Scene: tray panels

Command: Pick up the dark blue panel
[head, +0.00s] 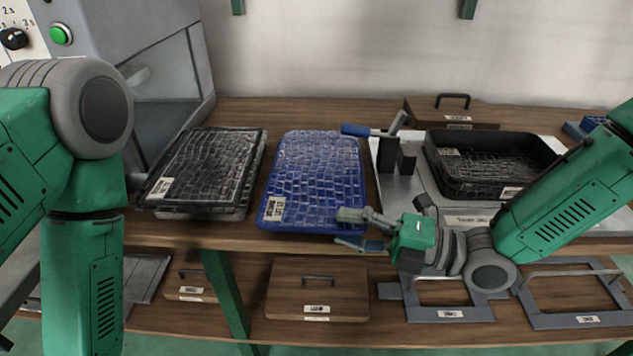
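The dark blue panel (315,175) is a blue tray-like sheet with a grid of raised cells and a white label at its lower left corner. It lies flat on the wooden bench, left of the metal fixture. My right gripper (352,230) is at the panel's front right corner. Its fingers are spread apart, one above the panel's edge and one lower, in front of the bench edge. Whether either finger touches the panel is hard to tell. My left arm (82,230) hangs down at the left; its gripper is out of the picture.
A black panel (205,170) lies left of the blue one. On the right, a metal fixture (400,190) with a blue-handled clamp (367,131) holds a black tray (437,170). A lower shelf carries a wooden lid (285,290) and grey frames (408,306).

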